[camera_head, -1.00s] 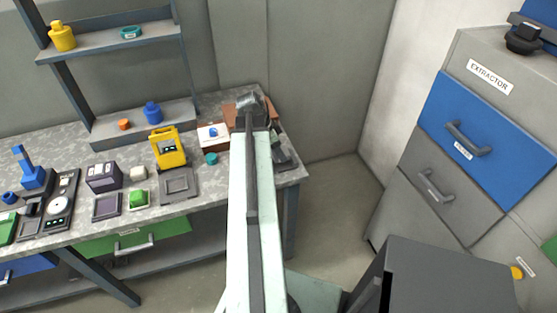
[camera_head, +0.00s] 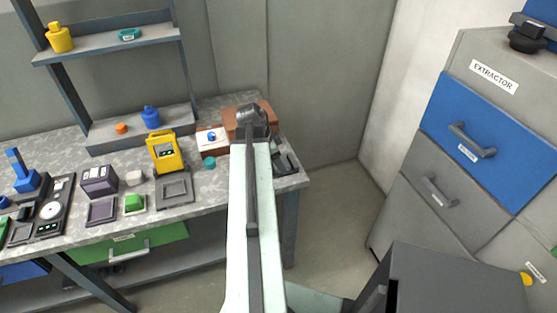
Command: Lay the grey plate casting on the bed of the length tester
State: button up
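My arm reaches away over the right end of the bench. Its dark wrist and my gripper (camera_head: 252,122) are at the far end, seen from behind, so the fingers and anything between them are hidden. I cannot make out the grey plate casting for certain. No device carries a readable length tester label. Candidates are a long dark device with a round white dial (camera_head: 50,210) at the left, a yellow device (camera_head: 165,152) behind a flat grey tray (camera_head: 174,189), and a dark device (camera_head: 286,160) at the bench's right end, partly behind my arm.
A brown box (camera_head: 268,112) stands behind my wrist, beside a white-topped box (camera_head: 212,137). A shelf rises behind. Drawer cabinets (camera_head: 425,204) are at right, with open floor between.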

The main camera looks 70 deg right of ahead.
jog(key=p+v, duration=1.1)
jog(key=v, duration=0.1)
jog(key=w+a+f+n+t, duration=0.1)
jog(key=w+a+n+t, duration=0.1)
jog(key=w+a+n, duration=1.5)
jog(key=w+a+n+y, duration=0.1)
jog(key=w+a+n, duration=0.2)
jog(key=a, duration=0.9)
jog(key=w+a+n+t+y, duration=0.1)
jog(key=w+a+n, duration=0.3)
jog(key=w+a, duration=0.3)
jog(key=w+a+n, duration=0.4)
jog(key=a, duration=1.3)
jog(key=shift+w+a+f+y, duration=0.35)
jog(key=shift+w+y, duration=0.05)
